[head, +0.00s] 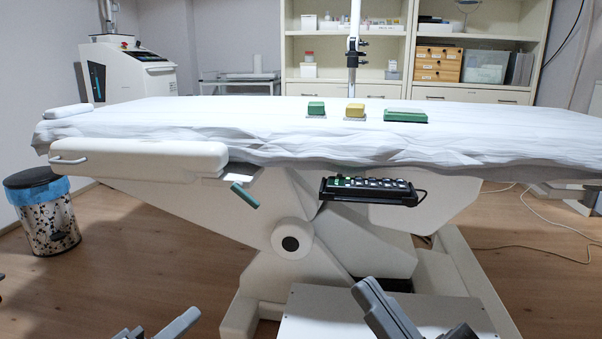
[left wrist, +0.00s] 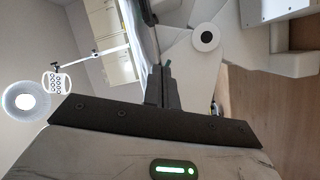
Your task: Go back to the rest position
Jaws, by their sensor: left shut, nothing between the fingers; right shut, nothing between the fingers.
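The couch (head: 310,140) has a white sheet over its top and stands across the head view. A black control panel with several buttons (head: 372,190) hangs under its near edge. My left gripper (head: 172,326) is low at the bottom edge of the head view, in front of the couch and apart from it. In the left wrist view its fingers (left wrist: 161,88) are shut together with nothing between them. My right gripper (head: 388,310) is at the bottom, right of centre, in front of the couch's white base. It is shut and empty, partly cut off by the frame.
A green block (head: 316,108), a yellow block (head: 355,110) and a green-and-white block (head: 405,115) lie on the couch. A patterned bin (head: 45,215) stands at the left. The couch's white base box (head: 330,315) is close to my right gripper. Cables lie on the floor at right.

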